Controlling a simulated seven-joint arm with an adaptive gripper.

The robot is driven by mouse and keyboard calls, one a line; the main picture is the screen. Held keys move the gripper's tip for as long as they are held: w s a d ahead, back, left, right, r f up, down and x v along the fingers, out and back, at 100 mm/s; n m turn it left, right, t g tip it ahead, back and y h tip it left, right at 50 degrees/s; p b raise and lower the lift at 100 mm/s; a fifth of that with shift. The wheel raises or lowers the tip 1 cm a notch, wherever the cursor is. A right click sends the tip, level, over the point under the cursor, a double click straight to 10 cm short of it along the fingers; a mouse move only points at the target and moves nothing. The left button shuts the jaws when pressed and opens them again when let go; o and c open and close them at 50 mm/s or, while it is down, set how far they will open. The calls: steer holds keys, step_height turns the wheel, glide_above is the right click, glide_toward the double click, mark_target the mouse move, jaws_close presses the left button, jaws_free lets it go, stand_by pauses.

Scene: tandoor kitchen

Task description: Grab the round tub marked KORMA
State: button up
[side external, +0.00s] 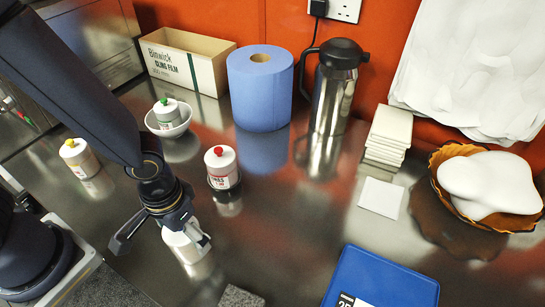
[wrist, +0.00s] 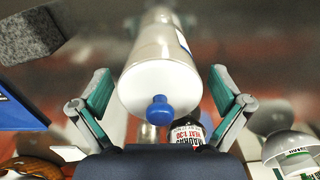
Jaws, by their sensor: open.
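A white round tub with a blue knob (wrist: 160,88) stands between the two fingers of my gripper (wrist: 160,74) in the wrist view. My gripper is open, with a gap on both sides of the tub. In the side view the tub (side external: 186,243) is partly hidden under my gripper (side external: 163,241). Only a blue edge of its label shows, so I cannot read its name. A red-knobbed tub (side external: 221,167) stands behind; its label in the wrist view (wrist: 187,135) seems to read MADRAS. A yellow-knobbed tub (side external: 79,158) stands left. A green-knobbed tub (side external: 168,112) sits in a bowl. No KORMA wording is legible.
The white bowl (side external: 184,129), a cling film box (side external: 188,60), a blue paper roll (side external: 260,90) and a steel flask (side external: 333,90) stand behind. White tiles (side external: 389,135), a brown basket (side external: 438,180) and a blue case (side external: 380,280) are right. A grey block (side external: 240,297) is at front.

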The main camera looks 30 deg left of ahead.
steer(key=shift+f, duration=0.2)
steer(key=c, duration=1.5)
steer(key=shift+o, duration=0.2)
steer(key=shift+r, duration=0.1)
